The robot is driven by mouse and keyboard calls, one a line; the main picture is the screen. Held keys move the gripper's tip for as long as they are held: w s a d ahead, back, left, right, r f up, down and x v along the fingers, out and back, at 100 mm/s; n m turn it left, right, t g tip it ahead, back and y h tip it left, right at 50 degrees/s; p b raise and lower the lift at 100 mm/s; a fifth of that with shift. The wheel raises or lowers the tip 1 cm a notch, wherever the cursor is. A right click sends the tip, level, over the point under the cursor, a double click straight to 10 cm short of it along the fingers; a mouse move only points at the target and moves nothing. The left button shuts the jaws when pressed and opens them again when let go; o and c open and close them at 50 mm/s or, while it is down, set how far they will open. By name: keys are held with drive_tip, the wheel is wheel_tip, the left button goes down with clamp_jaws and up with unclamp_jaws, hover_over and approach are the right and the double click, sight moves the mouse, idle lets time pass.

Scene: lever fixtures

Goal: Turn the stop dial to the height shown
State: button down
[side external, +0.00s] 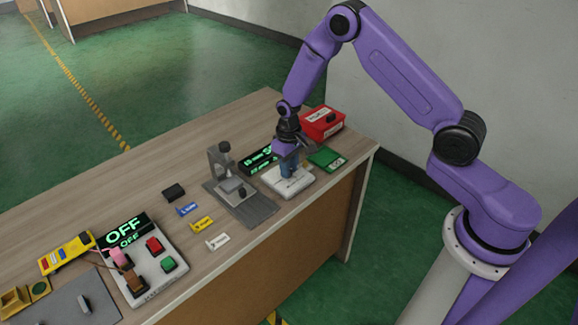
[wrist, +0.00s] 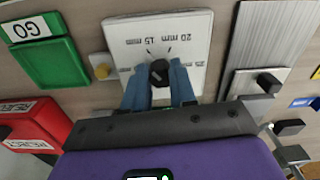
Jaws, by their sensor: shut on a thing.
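The stop dial is a black knob (wrist: 160,72) on a white plate (wrist: 196,30) printed with mm marks, among them 15 mm and 20 mm. The plate also shows in the side view (side external: 299,185) near the right end of the bench. My gripper (wrist: 160,82) has blue fingers on both sides of the knob and is shut on it. In the side view my gripper (side external: 289,168) points down onto the plate and hides the knob. A black display (side external: 258,161) with green text stands behind the plate; my gripper partly covers it, and I cannot read its numbers surely.
A red box (side external: 322,122) and a green GO tray (side external: 327,158) sit close to the dial. A grey metal stand (side external: 241,200) is left of it. Coloured tags (side external: 202,225), an OFF display (side external: 124,230) and a button box (side external: 153,268) lie further left.

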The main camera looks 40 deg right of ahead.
drive_tip(key=shift+w+m, duration=0.1)
drive_tip(key=shift+m, duration=0.4)
drive_tip(key=c, duration=0.9)
unclamp_jaws()
drive_tip(key=shift+r, duration=0.1)
wheel_tip(320, 180, up, 17)
drive_tip(key=shift+r, duration=0.15)
